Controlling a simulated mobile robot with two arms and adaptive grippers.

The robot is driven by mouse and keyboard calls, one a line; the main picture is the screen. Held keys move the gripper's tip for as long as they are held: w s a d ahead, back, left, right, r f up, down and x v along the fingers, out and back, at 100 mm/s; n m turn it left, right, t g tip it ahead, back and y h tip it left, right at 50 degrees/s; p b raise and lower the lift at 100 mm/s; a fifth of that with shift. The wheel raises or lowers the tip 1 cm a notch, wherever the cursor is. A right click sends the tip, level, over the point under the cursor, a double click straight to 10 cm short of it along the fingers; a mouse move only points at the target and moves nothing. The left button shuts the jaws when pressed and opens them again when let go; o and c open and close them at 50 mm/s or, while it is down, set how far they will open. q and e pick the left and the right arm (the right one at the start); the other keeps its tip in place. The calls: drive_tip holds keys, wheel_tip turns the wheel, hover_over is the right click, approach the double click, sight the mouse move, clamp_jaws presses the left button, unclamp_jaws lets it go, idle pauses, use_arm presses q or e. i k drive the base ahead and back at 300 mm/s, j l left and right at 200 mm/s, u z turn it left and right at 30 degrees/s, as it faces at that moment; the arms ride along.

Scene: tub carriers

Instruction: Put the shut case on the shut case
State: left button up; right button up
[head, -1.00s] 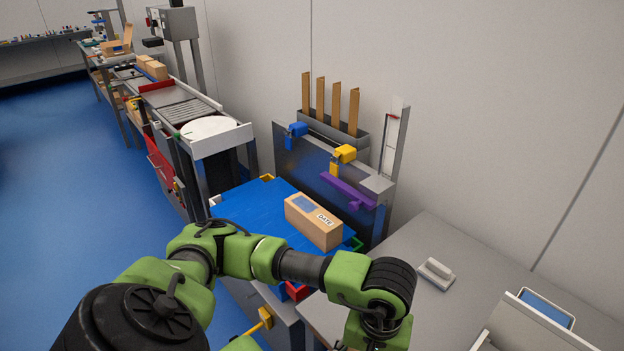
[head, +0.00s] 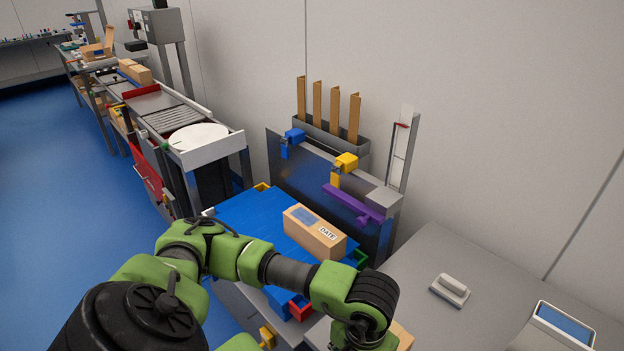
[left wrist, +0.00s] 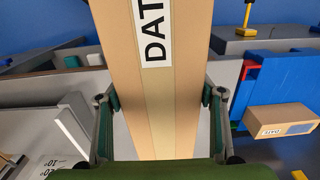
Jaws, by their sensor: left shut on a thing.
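A shut brown case (head: 314,240) with a white DATE label lies flat on a blue surface in the middle of the head view. It also shows at the right of the left wrist view (left wrist: 278,119). My left gripper (left wrist: 160,95) is shut on another shut brown case (left wrist: 160,50), with a finger on each side of it. A corner of this held case (head: 402,336) shows beside my left wrist in the head view. The held case is apart from the case on the blue surface. My right gripper is in neither view.
The blue surface (head: 240,213) stands beside a grey panel (head: 300,178) with blue, yellow and purple fittings. A grey table (head: 420,270) at the right carries a small grey-white block (head: 450,290) and a device with a blue screen (head: 565,322). A roller conveyor (head: 170,118) runs behind.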

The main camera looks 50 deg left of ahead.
sight(313, 224)
drive_tip(key=j+z, duration=0.25)
drive_tip(key=j, duration=1.15)
drive_tip(key=j+z, duration=0.2)
drive_tip(key=j, duration=1.25)
